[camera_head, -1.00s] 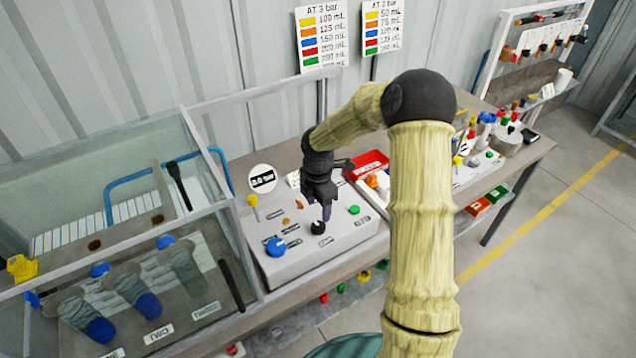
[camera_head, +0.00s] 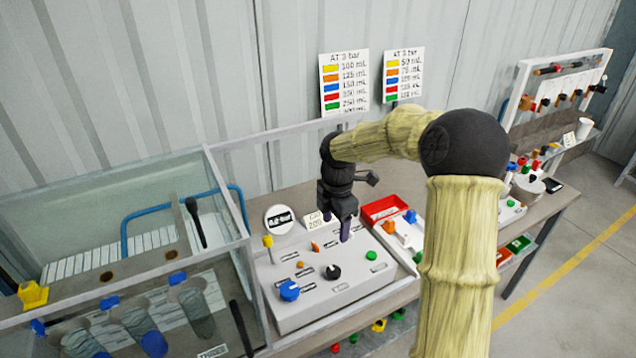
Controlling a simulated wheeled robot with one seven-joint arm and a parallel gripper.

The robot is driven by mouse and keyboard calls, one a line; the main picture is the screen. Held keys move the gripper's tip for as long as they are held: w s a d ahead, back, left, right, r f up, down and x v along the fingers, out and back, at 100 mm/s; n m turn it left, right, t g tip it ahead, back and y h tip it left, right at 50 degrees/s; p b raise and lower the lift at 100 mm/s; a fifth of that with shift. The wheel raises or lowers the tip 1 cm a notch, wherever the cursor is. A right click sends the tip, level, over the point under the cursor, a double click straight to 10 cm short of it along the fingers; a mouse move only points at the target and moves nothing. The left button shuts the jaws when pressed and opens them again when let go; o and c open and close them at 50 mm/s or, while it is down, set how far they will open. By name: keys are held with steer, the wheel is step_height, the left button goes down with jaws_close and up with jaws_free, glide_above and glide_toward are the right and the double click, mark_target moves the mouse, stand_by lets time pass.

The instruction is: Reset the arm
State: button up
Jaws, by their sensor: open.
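My gripper (camera_head: 338,224) hangs from the black wrist of my tan arm, above the back right part of a light grey control panel (camera_head: 320,299). Its dark fingers point down with nothing seen between them. The panel carries a black knob (camera_head: 333,272), a blue knob (camera_head: 289,290), a green button (camera_head: 371,255), small orange switches and a yellow-topped lever (camera_head: 268,242). The gripper looks apart from the black knob, which shows clear of it. My arm hides part of the bench to the right.
A glass tank (camera_head: 120,250) with a metal frame stands at the left. A red tray (camera_head: 385,208) with small coloured parts lies right of the panel. A round gauge (camera_head: 280,219) stands behind the panel. Two colour charts (camera_head: 344,82) stand by the wall. A tool rack (camera_head: 560,90) is at the far right.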

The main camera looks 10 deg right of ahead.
steer(key=s+m+t, duration=0.2)
steer(key=s+m, duration=1.9)
steer(key=shift+s+m+t, duration=0.15)
steer(key=shift+m+t, duration=0.15)
steer(key=shift+m, duration=0.1)
steer(key=shift+d, duration=0.1)
stand_by(2.9)
